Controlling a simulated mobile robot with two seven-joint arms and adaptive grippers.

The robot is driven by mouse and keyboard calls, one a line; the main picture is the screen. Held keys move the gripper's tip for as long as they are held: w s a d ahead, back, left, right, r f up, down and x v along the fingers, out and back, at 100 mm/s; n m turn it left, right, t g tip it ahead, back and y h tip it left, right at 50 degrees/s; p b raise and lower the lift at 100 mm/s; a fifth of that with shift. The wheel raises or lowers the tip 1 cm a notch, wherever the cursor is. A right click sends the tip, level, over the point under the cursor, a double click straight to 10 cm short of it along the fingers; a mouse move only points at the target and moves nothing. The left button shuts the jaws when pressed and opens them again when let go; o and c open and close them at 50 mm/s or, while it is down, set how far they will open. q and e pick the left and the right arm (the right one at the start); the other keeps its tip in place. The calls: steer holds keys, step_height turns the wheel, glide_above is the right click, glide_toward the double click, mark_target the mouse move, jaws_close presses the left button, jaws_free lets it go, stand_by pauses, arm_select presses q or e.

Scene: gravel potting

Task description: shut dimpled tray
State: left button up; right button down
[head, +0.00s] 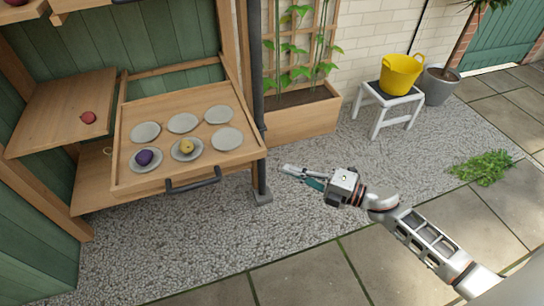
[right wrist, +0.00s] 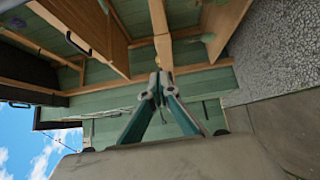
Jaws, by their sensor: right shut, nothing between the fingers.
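The dimpled tray (head: 142,115) is a wooden pull-out tray with several round grey dishes, slid out from the shelf unit in the head view. A purple fruit (head: 145,157) lies in a front-left dish and a yellow one (head: 187,146) in the dish beside it. A dark bar handle (head: 193,181) is on its front edge. My right gripper (head: 287,169) is shut and empty, to the right of the tray and apart from it. In the right wrist view its fingertips (right wrist: 159,78) meet. My left gripper is not in view.
A dark post (head: 258,110) stands close by the tray's right side. A wooden shelf (head: 50,118) with a red fruit (head: 88,117) is at left. A planter (head: 300,115) and a white stool (head: 388,101) with a yellow tub (head: 401,74) stand behind. Gravel in front is clear.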

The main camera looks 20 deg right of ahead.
mark_target(261, 152)
steer(key=w+a, duration=0.1)
steer(key=w, duration=0.1)
steer(key=w+a, duration=0.2)
steer(key=w, duration=0.1)
steer(key=shift+w+f+b, duration=0.2)
steer(key=shift+w+b, duration=0.1)
steer(key=shift+b, duration=0.1)
steer(key=shift+w, duration=0.5)
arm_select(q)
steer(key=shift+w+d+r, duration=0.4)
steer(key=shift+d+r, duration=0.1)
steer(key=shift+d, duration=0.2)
arm_select(e)
steer(key=shift+w+r, duration=0.1)
steer(key=shift+r, duration=0.05)
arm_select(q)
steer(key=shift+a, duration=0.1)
